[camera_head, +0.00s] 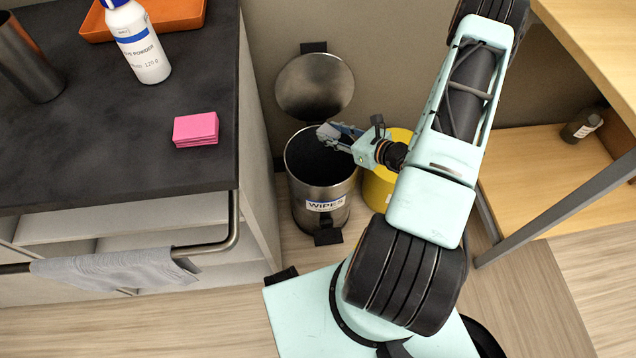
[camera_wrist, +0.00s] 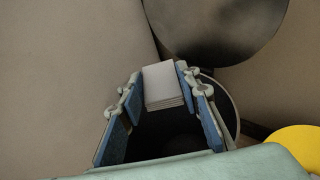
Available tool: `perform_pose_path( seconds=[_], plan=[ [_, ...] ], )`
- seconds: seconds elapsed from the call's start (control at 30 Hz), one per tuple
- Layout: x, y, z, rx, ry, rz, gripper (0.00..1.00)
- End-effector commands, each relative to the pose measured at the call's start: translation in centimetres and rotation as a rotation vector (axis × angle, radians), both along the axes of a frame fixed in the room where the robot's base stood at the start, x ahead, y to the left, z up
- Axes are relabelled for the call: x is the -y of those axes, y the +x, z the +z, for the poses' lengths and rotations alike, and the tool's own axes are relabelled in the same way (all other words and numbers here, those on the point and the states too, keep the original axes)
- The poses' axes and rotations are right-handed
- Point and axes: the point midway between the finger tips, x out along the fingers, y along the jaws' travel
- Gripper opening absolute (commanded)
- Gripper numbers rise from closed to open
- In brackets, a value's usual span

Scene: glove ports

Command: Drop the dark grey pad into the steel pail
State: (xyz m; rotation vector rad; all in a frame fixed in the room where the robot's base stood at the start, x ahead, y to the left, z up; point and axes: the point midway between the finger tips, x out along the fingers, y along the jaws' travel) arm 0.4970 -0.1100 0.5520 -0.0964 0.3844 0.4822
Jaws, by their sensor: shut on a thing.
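The steel pail (camera_head: 318,213) stands on the floor with its round lid tipped open behind it and a WIPES label on its front. My gripper (camera_head: 334,133) is over the pail's mouth. In the wrist view my gripper (camera_wrist: 160,76) is shut on a small pad (camera_wrist: 163,84), a stack of sheets that looks pale grey there. The pail's rim (camera_wrist: 233,108) and dark inside show below the fingers. In the head view the pad is hard to tell from the fingertips.
A yellow bin (camera_head: 378,188) stands right beside the pail. A dark counter (camera_head: 90,150) on the left holds a pink pad (camera_head: 196,129), a white bottle (camera_head: 138,45), a dark metal cup (camera_head: 28,62) and an orange tray (camera_head: 170,14). A wooden shelf (camera_head: 530,165) is at the right.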

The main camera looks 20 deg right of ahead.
Motion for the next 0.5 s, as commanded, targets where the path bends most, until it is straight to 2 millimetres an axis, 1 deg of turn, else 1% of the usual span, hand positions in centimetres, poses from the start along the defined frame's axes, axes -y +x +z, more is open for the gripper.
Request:
perform_pose_path(
  seconds=[0.03, 0.3, 0.4, 0.5],
  plan=[
    [0.0, 0.0, -0.9, -0.001, 0.0, 0.0, 0.21],
    [0.0, 0.0, -4.1, -0.001, 0.0, 0.0, 0.21],
    [0.0, 0.0, -4.7, 0.0, 0.0, 0.0, 0.21],
    [0.0, 0.0, -4.9, 0.0, 0.0, 0.0, 0.21]
  ],
)
